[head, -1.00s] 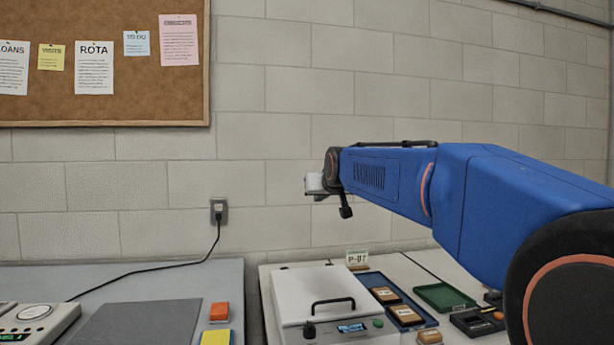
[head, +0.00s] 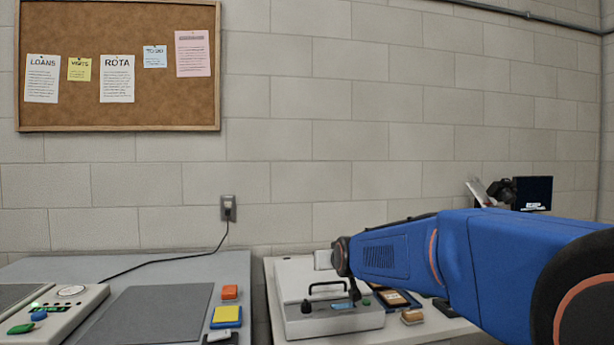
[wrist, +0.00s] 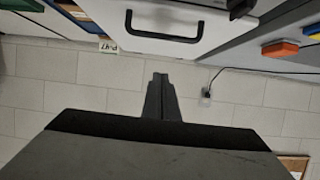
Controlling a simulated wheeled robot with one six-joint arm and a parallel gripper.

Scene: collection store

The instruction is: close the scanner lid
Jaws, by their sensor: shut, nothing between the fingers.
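The scanner is a pale box on the right table, with a white lid (head: 297,272) and a black handle near its front edge. The lid looks flat and down on the body (head: 330,326) in the head view. In the wrist view the lid (wrist: 185,18) and handle (wrist: 165,39) are at the top of the picture.
Right of the scanner is a tray with a framed item (head: 397,298), and a small brown item (head: 412,317) in front. A grey table (head: 160,313) on the left holds a control box (head: 55,318) and orange and yellow blocks. A brick wall stands close behind.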

